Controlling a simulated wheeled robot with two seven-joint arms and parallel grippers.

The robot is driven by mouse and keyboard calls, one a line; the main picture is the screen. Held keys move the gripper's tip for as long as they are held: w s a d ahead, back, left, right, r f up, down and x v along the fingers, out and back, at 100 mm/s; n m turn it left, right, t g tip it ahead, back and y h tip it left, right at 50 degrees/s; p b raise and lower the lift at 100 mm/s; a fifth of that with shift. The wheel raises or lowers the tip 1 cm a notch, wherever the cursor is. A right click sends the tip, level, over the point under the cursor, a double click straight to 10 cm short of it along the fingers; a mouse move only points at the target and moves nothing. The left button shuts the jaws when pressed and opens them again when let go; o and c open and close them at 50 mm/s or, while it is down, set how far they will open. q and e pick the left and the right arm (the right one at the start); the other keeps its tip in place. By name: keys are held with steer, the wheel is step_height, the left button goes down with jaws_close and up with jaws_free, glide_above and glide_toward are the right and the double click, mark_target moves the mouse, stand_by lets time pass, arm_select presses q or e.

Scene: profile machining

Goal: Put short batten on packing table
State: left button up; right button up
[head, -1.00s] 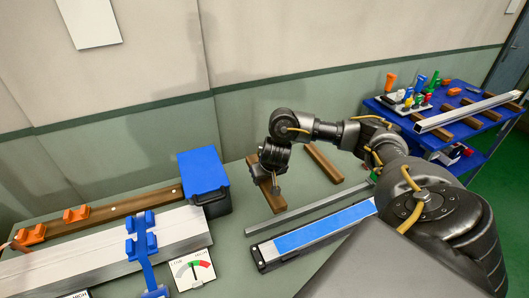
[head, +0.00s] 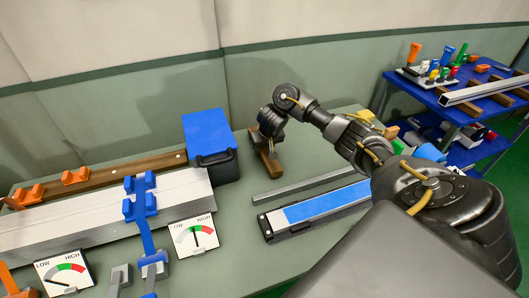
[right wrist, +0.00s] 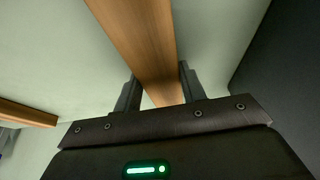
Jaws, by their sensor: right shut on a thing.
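A short brown wooden batten (head: 273,165) is at the back of the green worktable in the head view. My right gripper (head: 271,148) is over it, with the batten between its fingers. In the right wrist view the batten (right wrist: 140,45) runs between the two dark fingers of my right gripper (right wrist: 158,90), which are shut on it. I cannot tell whether the batten is clear of the tabletop. My left gripper is not in view. I cannot tell which surface is the packing table.
A blue-lidded box (head: 209,140) stands left of the batten. A grey bar (head: 300,187) and a blue-topped rail (head: 318,206) lie in front. A blue trolley (head: 436,97) with tools and profiles stands at right. Another wooden piece (right wrist: 25,114) shows in the right wrist view.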

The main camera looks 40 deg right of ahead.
steer(key=shift+d+f, duration=0.1)
steer(key=shift+f, duration=0.35)
steer(key=o, duration=1.1)
steer(key=shift+f, duration=0.15)
steer(key=shift+c, duration=0.2)
